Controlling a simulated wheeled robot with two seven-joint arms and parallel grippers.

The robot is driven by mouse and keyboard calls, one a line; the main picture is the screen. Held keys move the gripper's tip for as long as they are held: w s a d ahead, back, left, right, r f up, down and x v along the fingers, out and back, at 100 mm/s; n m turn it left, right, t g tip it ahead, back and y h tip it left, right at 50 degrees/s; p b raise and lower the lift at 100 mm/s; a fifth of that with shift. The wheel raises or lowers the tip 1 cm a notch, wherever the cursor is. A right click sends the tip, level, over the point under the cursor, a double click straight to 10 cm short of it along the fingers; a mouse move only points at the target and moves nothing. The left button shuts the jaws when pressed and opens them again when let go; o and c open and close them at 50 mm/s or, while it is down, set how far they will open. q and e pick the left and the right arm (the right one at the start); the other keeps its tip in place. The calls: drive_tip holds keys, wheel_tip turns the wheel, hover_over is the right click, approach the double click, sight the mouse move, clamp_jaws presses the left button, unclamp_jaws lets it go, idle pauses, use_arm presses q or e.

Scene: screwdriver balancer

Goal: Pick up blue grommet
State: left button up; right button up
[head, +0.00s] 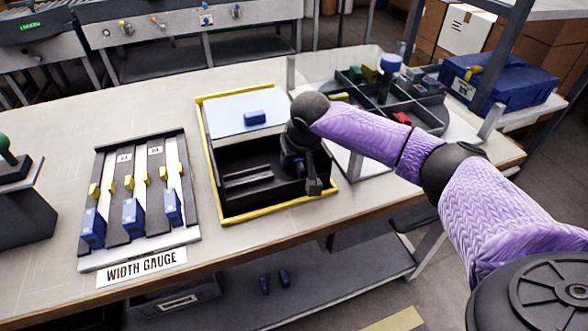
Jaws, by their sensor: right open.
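My right gripper (308,186) points down over the right part of a black tray (232,196) with a yellow rim. A blue round piece (391,62) shows at the divided bin at the back right. I cannot tell which blue piece is the grommet. My left gripper is out of view.
A width gauge (118,240) with several blue blocks and yellow pieces lies on the table at left. A grey divided bin (428,113) holds green, yellow and red pieces behind my right arm. A blue case (512,84) stands at far right. The table's left part has free room.

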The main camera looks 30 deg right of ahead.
clamp_jaws()
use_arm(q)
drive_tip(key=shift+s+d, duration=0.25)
use_arm(e)
wheel_tip(320, 180, up, 10)
drive_tip(key=p, duration=0.4)
drive_tip(key=shift+f+p, duration=0.25)
drive_tip(key=shift+p, duration=0.15)
drive_tip(key=shift+r, duration=0.35)
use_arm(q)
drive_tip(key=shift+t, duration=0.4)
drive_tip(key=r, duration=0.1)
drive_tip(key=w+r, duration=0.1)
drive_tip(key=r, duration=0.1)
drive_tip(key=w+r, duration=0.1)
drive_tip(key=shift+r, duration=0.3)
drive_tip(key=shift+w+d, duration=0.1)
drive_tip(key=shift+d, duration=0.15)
